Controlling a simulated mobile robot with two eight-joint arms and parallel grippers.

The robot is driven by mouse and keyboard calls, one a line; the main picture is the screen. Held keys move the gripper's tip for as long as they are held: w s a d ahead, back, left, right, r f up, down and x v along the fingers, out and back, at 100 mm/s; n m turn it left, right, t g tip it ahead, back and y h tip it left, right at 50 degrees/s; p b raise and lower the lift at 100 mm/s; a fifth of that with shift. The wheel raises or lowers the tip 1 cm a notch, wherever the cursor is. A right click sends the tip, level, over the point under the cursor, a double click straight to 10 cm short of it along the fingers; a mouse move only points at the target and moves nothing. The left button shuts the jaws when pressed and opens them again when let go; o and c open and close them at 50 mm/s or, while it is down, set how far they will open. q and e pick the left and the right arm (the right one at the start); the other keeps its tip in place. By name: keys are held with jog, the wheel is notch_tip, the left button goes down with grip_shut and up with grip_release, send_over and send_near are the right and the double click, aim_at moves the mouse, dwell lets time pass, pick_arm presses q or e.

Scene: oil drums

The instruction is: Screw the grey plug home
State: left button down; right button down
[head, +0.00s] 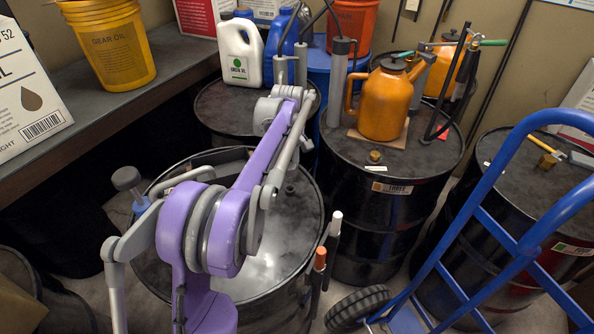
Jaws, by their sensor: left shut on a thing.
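My purple left arm reaches up the middle of the head view. Its far end, with my left gripper (280,102), is over the front of the rear black drum (217,112). The gripper is small here and largely covered by its own links. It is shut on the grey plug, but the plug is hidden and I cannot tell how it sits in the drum. My right gripper is not in view.
A white jug (240,52) and a blue jug (283,38) stand on the rear drum. An orange can (382,103) and a grey pump (338,85) stand on the middle drum (385,215). A blue hand truck (478,215) blocks the right. A bench (120,105) runs along the left.

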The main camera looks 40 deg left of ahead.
aim_at(288, 175)
pick_arm(q)
jog(key=shift+a+f, duration=0.2)
jog(key=shift+f, duration=0.05)
jog(key=shift+f+b, duration=0.5)
jog(key=shift+f, duration=0.25)
jog(key=shift+f+b, duration=0.3)
jog(key=shift+f, duration=0.25)
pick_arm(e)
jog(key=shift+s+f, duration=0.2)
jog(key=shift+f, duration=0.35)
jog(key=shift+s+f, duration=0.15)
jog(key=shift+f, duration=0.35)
pick_arm(q)
jog(key=shift+f, duration=0.15)
jog(key=shift+f+b, duration=0.3)
jog(key=shift+f, duration=0.2)
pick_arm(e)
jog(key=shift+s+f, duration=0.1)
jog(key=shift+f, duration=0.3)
pick_arm(q)
jog(key=shift+f, duration=0.2)
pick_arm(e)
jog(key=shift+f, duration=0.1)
pick_arm(q)
jog(key=shift+f+b, duration=0.35)
jog(key=shift+f, duration=0.1)
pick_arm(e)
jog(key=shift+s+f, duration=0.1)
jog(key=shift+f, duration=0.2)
